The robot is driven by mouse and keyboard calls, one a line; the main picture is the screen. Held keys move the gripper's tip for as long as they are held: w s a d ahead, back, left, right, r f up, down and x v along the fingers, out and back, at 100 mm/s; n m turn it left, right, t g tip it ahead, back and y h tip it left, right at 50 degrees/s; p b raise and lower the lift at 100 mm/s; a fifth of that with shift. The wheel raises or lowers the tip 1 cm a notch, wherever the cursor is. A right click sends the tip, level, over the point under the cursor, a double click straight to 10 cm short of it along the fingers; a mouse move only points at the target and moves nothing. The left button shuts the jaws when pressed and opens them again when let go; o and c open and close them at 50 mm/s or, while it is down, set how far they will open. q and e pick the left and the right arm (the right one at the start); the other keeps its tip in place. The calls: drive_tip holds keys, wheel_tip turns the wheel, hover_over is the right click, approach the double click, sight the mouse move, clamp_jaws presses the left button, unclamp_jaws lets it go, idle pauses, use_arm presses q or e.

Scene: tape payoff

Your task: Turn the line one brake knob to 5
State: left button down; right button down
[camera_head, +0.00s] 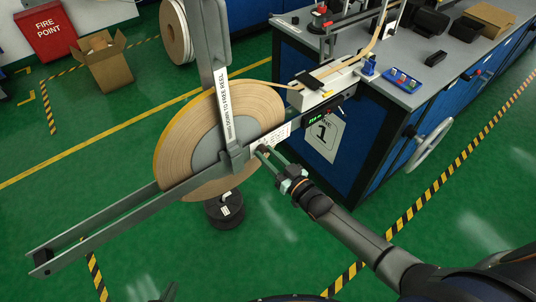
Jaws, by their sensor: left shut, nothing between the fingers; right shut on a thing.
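The line one reel of tan tape (178,140) hangs in a grey metal frame in front of the blue bench marked 1. A small dark brake knob (262,149) sits on the frame just right of the reel's hub. My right gripper (266,154) reaches in from the lower right and is shut on the knob. Its fingers cover much of the knob, so its pointer and numbers cannot be read. My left gripper (168,292) shows only its tip at the bottom edge, shut and empty, well away from the reel.
A control box with a green display (315,121) and a white tape guide (322,88) sit at the bench corner. A black round weight (224,210) hangs below the reel. A handwheel (432,146) juts from the bench side.

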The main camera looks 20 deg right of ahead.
drive_tip(key=shift+m, duration=1.1)
drive_tip(key=c, duration=0.6)
unclamp_jaws()
drive_tip(key=v, duration=1.2)
drive_tip(key=shift+s+d+p, duration=0.1)
drive_tip(key=shift+s+p, duration=0.15)
drive_tip(key=shift+p, duration=0.05)
drive_tip(key=s+a+f+g+h+p, duration=0.1)
drive_tip(key=s+g, duration=0.1)
drive_tip(key=s, duration=0.2)
drive_tip(key=s+a+f+n+g+h+p, duration=0.1)
drive_tip(key=s+f+g, duration=0.1)
drive_tip(key=s, duration=0.3)
drive_tip(key=s+a+f+g+h+p, duration=0.1)
drive_tip(key=s+f+g+h, duration=0.1)
drive_tip(key=s+g, duration=0.1)
drive_tip(key=shift+s+a+f, duration=0.15)
drive_tip(key=shift+s+a, duration=0.1)
drive_tip(key=shift+s, duration=0.6)
